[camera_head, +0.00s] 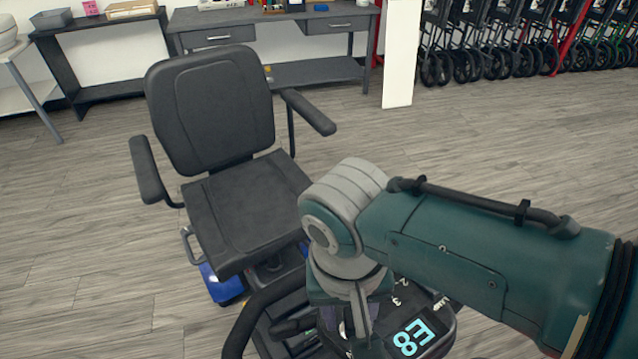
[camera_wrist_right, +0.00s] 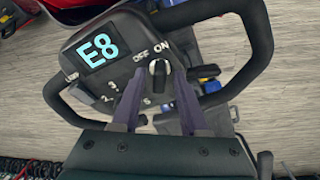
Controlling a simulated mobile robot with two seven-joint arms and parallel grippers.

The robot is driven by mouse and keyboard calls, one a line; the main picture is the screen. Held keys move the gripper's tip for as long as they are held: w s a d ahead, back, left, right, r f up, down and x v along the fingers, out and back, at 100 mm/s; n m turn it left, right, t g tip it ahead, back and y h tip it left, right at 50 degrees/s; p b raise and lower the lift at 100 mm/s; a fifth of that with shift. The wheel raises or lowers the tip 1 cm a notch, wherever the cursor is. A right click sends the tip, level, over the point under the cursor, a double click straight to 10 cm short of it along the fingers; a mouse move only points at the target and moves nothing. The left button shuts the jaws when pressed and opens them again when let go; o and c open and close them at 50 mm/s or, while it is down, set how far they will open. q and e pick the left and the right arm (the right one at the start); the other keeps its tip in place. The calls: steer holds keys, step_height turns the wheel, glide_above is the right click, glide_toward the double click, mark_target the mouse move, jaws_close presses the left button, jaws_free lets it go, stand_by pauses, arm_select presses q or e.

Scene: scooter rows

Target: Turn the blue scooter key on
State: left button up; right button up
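The blue scooter (camera_head: 225,283) stands under my right arm, with a black seat, blue body panels and a black control panel (camera_head: 432,318). The panel shows a lit "E8" display (camera_wrist_right: 99,47) in the right wrist view. The small dark key (camera_wrist_right: 158,80) sits below the printed OFF and ON labels; its exact turn angle is hard to tell. My right gripper (camera_wrist_right: 160,76) is over the panel, its two fingers apart on either side of the key, with visible gaps. In the head view my right arm hides the key. My left gripper is not in view.
The scooter's black handlebar (camera_wrist_right: 262,45) loops around the panel, close to my right gripper. A grey workbench (camera_head: 265,30) and a dark shelf (camera_head: 105,50) stand along the back wall. Wheeled walkers or chairs (camera_head: 520,45) line the back right. The floor between is clear.

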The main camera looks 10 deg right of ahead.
steer(key=shift+o, duration=0.2)
steer(key=shift+r, duration=0.25)
steer(key=r+p, duration=0.1)
steer(key=r, duration=0.2)
steer(key=r+p, duration=0.1)
steer(key=r, duration=0.1)
steer(key=r+p, duration=0.1)
steer(key=r, duration=0.2)
steer(key=shift+w+a+r+p, duration=0.1)
steer(key=shift+a+r+p, duration=0.2)
steer(key=shift+a+p, duration=0.05)
steer(key=shift+r, duration=0.4)
